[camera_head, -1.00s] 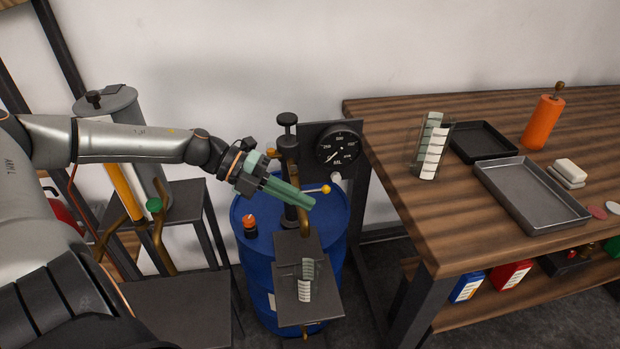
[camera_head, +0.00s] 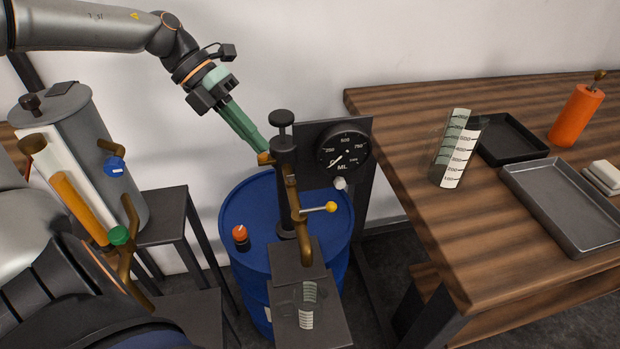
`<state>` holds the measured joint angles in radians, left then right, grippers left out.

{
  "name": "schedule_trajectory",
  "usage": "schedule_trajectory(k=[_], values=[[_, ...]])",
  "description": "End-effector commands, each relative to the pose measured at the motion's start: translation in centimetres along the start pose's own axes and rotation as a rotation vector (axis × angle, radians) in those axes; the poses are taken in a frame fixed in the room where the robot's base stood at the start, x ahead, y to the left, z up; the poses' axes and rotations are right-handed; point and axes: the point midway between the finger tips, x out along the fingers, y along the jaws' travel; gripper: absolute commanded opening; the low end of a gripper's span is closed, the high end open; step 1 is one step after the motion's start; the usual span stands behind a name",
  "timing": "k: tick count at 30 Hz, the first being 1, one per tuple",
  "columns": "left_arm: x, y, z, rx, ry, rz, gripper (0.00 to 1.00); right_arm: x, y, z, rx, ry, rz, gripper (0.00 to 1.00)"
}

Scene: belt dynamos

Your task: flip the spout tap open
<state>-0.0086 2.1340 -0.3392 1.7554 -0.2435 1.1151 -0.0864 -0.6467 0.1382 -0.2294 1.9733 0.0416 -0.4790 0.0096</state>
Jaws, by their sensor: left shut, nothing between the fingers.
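The blue drum (camera_head: 245,205) carries a dark pump column (camera_head: 284,160) with a bent brass spout (camera_head: 304,235). A thin lever with a yellow knob (camera_head: 331,207) sticks out to the right from the spout; I take it as the tap's handle. My left gripper (camera_head: 263,150) has green fingers that are shut with nothing between them. Its tips are at the upper left of the column, by a short brass stub (camera_head: 265,158); I cannot tell if they touch. They are apart from the yellow-knobbed lever. A graduated glass (camera_head: 307,307) stands below the spout. My right gripper is not in view.
A round gauge (camera_head: 342,150) is mounted behind the column. An orange-topped knob (camera_head: 240,235) sits on the drum. A grey tank (camera_head: 75,125) with a blue-handled tap (camera_head: 114,167) stands left. The wooden bench (camera_head: 430,215) on the right holds trays and another graduated glass (camera_head: 456,150).

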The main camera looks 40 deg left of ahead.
Motion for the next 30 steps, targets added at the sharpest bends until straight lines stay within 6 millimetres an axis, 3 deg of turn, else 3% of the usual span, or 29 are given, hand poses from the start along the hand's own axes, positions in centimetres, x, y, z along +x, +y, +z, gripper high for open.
schedule_trajectory(k=[14,30], values=[[0.5,0.0,0.0,0.0,0.001,0.001,0.0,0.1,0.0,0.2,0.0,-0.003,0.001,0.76],[10.0,0.2,-0.1,-0.001,0.005,0.002,0.0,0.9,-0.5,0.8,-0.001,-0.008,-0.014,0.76]])
